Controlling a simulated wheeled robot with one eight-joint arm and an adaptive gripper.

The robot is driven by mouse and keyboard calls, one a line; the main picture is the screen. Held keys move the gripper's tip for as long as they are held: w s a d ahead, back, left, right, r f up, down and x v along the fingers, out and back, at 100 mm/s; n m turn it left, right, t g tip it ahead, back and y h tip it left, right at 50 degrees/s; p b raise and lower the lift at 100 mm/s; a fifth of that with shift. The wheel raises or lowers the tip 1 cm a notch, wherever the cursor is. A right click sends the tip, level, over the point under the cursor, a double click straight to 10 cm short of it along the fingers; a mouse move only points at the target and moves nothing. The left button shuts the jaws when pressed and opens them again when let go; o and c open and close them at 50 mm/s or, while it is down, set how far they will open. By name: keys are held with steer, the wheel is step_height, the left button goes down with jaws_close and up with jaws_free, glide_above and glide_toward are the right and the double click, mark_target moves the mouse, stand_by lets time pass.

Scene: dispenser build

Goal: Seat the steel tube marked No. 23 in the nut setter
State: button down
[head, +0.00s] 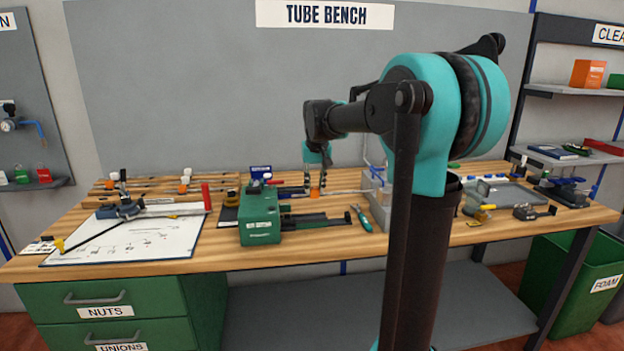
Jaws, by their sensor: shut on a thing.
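The nut setter is the green box-like machine (259,222) with a white label on its front, standing on the bench left of centre. My gripper (315,188) is behind and to the right of it, pointing down, its fingers shut on a thin steel tube (345,192) with an orange tag (315,194). The tube lies level, roughly left to right. Its left end runs toward the back of the nut setter; I cannot tell whether it touches or enters it. The tag's number is too small to read.
A white drawing sheet (100,243) with a clamp tool (122,210) lies at left. Other tubes with orange tags (183,188) lie behind it. My arm hides part of the right bench.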

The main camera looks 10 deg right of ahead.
mark_target(314, 193)
steer(key=shift+w, duration=0.45)
steer(key=shift+f, duration=2.3)
steer(key=shift+f, duration=1.6)
steer(key=shift+a, duration=0.25)
steer(key=shift+a, duration=0.35)
steer(key=shift+a, duration=0.7)
steer(key=shift+a, duration=0.35)
steer(key=shift+a, duration=0.3)
